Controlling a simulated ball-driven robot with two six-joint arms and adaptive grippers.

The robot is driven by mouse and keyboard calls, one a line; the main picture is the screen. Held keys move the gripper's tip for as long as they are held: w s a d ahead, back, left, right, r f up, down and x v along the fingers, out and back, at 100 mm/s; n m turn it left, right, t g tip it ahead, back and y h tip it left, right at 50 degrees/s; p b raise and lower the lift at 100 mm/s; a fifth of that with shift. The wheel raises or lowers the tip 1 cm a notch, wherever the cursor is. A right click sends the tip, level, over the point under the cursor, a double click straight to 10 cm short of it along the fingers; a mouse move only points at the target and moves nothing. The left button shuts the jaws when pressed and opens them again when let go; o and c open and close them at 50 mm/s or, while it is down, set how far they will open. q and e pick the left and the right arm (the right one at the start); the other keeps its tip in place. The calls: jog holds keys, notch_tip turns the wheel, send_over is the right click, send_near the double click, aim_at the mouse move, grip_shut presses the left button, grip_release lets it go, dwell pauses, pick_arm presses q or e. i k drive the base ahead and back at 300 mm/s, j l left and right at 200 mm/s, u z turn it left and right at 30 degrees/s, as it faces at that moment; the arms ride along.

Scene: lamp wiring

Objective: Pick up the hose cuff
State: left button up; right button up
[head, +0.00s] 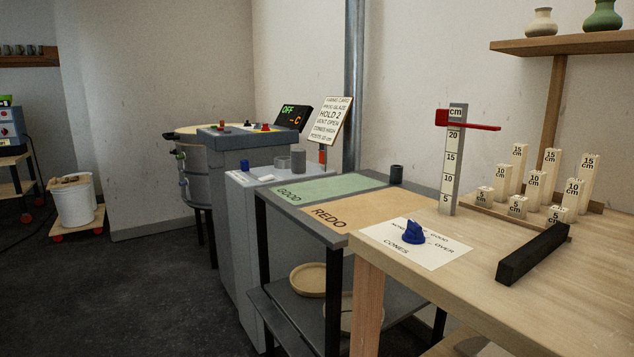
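I cannot tell for sure which thing is the hose cuff. Neither of my grippers shows in the head view.
The near wooden table (500,262) holds a black bar (533,252), a blue object (413,232) on a white card, an upright ruler (452,160) with a red arm, and several marked posts. The GOOD (330,186) and REDO (350,208) areas look clear. Open floor lies left.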

aim_at(299, 156)
jog(key=i, duration=0.35)
jog(key=i+j+z, duration=0.1)
jog(key=i+j, duration=0.85)
jog(key=j, duration=0.15)
jog(key=z, duration=0.05)
